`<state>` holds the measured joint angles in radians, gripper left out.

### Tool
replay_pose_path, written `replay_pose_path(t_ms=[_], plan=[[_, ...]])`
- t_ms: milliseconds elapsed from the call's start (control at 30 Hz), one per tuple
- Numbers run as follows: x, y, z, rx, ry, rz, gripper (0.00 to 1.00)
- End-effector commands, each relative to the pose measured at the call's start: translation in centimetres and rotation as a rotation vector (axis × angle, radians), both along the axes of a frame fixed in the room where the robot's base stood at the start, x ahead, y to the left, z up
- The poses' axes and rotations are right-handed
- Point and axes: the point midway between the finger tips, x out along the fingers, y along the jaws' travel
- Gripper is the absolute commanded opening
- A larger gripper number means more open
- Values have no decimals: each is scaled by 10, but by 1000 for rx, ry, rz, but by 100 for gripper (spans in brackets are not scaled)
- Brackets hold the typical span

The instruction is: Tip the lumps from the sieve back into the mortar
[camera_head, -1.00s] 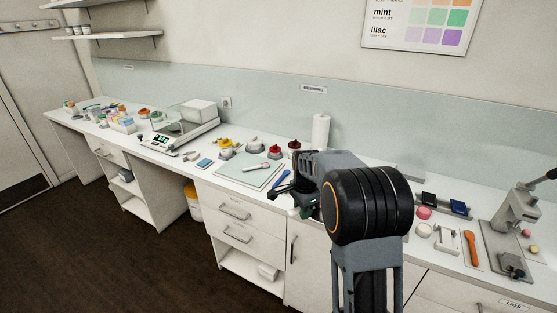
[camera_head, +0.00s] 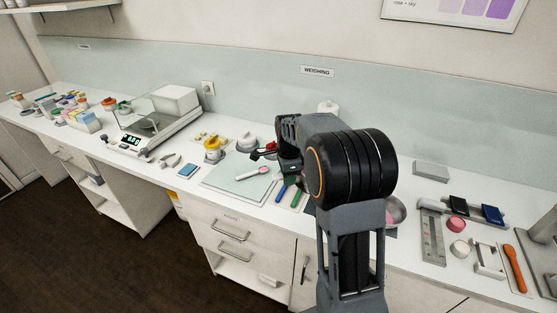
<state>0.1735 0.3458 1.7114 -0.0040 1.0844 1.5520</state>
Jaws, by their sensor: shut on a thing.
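My gripper (camera_head: 287,162) is over the bench at the right edge of the pale green mat, seen from behind and partly covered by my own wrist. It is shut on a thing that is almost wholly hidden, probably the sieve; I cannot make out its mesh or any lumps. A pale rounded vessel (camera_head: 246,143), possibly the mortar, stands behind the mat, left of my gripper and apart from it. Its inside is not clear. A steel bowl (camera_head: 401,211) with something pink in it shows partly behind my arm on the right.
The pale green mat (camera_head: 223,186) holds a pale tool with a pink end (camera_head: 252,173). A yellow-topped container (camera_head: 213,151), a red item (camera_head: 270,148), and blue (camera_head: 282,192) and green (camera_head: 297,199) tools are close by. A scale (camera_head: 133,142) stands left; an orange-handled tool (camera_head: 515,268) lies right.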

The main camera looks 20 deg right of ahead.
Motion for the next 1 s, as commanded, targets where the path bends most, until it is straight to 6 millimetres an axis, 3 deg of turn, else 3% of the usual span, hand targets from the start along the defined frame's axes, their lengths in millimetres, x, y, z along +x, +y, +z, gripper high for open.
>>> replay_pose_path(t_ms=[267, 1000], plan=[[0, -2, 8, 55, -10, -2, 0], [-3, -20, 54, 528, -83, -4, 0]])
